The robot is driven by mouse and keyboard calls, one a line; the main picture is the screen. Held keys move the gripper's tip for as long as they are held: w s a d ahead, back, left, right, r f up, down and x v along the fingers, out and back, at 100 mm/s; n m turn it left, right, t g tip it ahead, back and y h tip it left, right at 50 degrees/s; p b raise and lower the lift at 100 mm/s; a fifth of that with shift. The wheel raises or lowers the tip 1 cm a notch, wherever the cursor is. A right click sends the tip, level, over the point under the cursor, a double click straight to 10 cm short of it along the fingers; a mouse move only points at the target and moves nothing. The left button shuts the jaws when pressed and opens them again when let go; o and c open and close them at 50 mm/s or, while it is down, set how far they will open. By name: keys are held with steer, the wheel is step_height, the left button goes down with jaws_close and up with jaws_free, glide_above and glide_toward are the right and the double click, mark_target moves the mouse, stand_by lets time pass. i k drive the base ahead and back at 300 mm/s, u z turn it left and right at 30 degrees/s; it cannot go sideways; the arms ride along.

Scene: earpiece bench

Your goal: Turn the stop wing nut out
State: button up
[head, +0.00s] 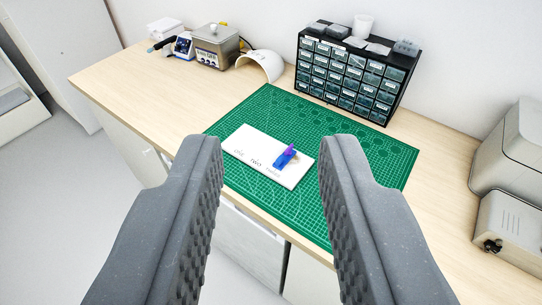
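A small blue and purple piece (286,157) sits on the right part of a white board (245,143) that lies on a green cutting mat (360,151). A small tan bit shows at its upper right. I cannot tell which part of it is the stop wing nut; it is too small in view. My gripper (271,155) is open and empty, with its two dark grey ribbed fingers wide apart in the foreground. The piece shows in the gap between the fingers, farther off on the bench, and nothing touches it.
A black drawer cabinet (352,76) stands behind the mat. A steel box (217,46), a blue device (183,46) and a white curved shell (262,64) are at the back left. Grey machines (510,219) stand at the right.

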mark_target(288, 151)
steer(key=z, duration=0.2)
steer(key=i, duration=0.9)
steer(key=u, duration=0.1)
